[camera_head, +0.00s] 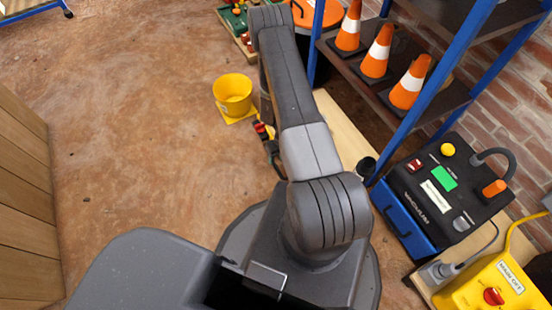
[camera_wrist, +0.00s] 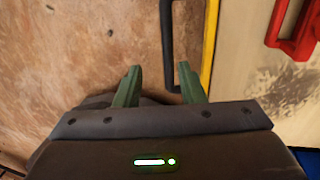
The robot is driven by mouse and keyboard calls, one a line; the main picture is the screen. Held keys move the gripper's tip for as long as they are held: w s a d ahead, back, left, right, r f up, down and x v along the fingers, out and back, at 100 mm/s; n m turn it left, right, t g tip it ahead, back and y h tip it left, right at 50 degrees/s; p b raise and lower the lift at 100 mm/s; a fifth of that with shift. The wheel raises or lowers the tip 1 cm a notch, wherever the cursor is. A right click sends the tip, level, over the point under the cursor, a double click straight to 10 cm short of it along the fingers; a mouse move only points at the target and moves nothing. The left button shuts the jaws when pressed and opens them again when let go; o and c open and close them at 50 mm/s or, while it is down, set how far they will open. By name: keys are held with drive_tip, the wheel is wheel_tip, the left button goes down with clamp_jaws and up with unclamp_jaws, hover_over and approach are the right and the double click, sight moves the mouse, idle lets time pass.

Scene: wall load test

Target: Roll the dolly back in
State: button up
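My gripper (camera_wrist: 160,72) points down in the wrist view, its two green fingers apart. A black bar handle (camera_wrist: 167,35) runs along the yellow edge (camera_wrist: 210,45) of a pale board (camera_wrist: 240,60), which looks like the dolly. The handle's near end lies between the fingers, closer to the right one; whether they touch it I cannot tell. In the head view the pale board (camera_head: 343,130) shows low beside the shelf, partly behind my arm.
A red handle-like part (camera_wrist: 290,30) lies on the board. A yellow bucket (camera_head: 232,92) stands left of my arm. A shelf with orange cones (camera_head: 375,55), a blue-black case (camera_head: 440,190) and a yellow box (camera_head: 495,285) are at right. Brown floor (camera_head: 140,130) is open at left.

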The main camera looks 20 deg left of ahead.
drive_tip(key=p+v, duration=0.6)
drive_tip(key=v, duration=0.4)
drive_tip(key=shift+r, duration=0.25)
idle(0.4)
drive_tip(key=shift+f, duration=0.1)
drive_tip(key=shift+c, duration=0.5)
